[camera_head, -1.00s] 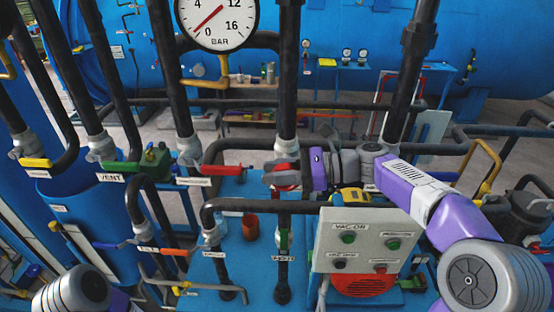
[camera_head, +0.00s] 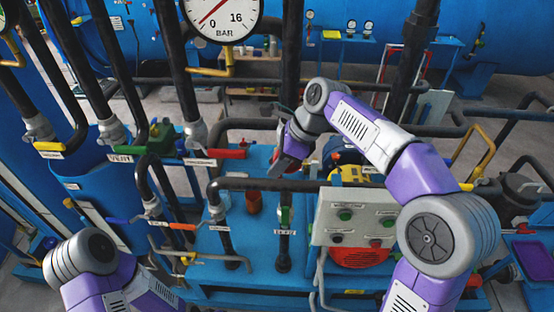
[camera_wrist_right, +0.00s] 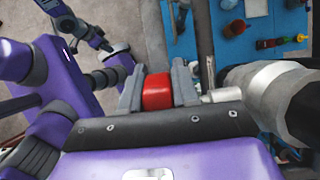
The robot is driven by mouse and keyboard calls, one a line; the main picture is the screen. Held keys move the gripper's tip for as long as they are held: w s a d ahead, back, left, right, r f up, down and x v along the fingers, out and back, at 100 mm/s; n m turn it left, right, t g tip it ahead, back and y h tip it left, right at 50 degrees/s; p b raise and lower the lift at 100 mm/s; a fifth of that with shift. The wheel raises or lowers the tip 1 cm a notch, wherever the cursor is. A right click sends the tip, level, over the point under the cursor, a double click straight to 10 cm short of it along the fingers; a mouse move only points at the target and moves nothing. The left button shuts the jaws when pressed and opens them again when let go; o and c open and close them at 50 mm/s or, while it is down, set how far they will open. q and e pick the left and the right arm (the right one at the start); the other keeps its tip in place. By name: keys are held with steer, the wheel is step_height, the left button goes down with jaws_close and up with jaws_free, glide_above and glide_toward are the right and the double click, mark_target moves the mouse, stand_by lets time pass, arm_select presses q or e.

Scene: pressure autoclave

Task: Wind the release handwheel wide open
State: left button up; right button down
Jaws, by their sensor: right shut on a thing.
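The red release handwheel shows in the right wrist view as a red piece (camera_wrist_right: 157,92) between the two grey fingers of my right gripper (camera_wrist_right: 158,88). The fingers touch it from both sides, and the gripper is shut on it. In the head view my right gripper (camera_head: 284,164) points down at the dark vertical pipe in the middle. It hides most of the wheel there, so how far the wheel is turned cannot be told. My left arm is at the lower left, and its gripper is out of the head view.
A pressure gauge (camera_head: 222,12) hangs above with its needle toward the low end. A grey control box (camera_head: 352,216) with buttons stands right of the gripper. Pipes, a green valve (camera_head: 163,138) and coloured levers crowd the left.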

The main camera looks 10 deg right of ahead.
steer(key=h, duration=0.1)
steer(key=g+h, duration=0.1)
steer(key=h, duration=0.1)
steer(key=f+h, duration=0.1)
steer(key=h, duration=0.1)
steer(key=shift+d+g, duration=0.25)
steer(key=shift+g, duration=0.05)
steer(key=shift+s+d+f+g+h, duration=0.1)
steer(key=shift+d+g+h, duration=0.15)
steer(key=shift+h, duration=0.7)
steer(key=shift+s+d+f+g+h, duration=0.15)
steer(key=shift+g+h, duration=0.1)
steer(key=shift+h, duration=0.7)
steer(key=shift+w, duration=0.1)
steer(key=c, duration=0.9)
jaws_free()
